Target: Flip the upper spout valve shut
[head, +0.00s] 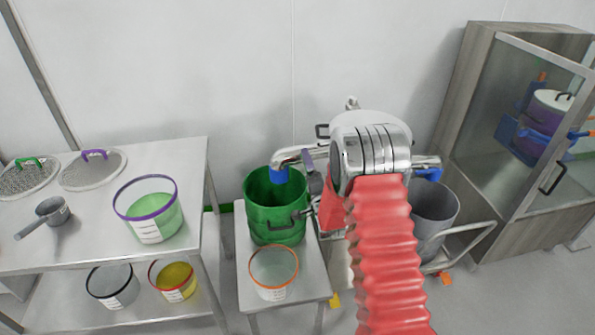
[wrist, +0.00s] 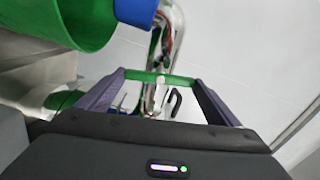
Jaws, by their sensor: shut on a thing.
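The upper spout (head: 298,154) is a bright metal pipe with a blue end (head: 280,173), over the green bucket (head: 276,225). In the wrist view the blue end (wrist: 136,12) shows at the top. My gripper (wrist: 160,78) has a dark purple-grey finger on each side of a green bar (wrist: 165,77), and is shut on it. The bar lies across the gap between the fingertips, beside the spout pipe; it looks like the valve's lever, but its joint to the valve is not clear. In the head view my arm hides most of the gripper and valve.
A lower blue outlet (head: 429,174) sits above a grey bin (head: 433,215) at right. An orange-rimmed tub (head: 273,271) stands in front of the green bucket.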

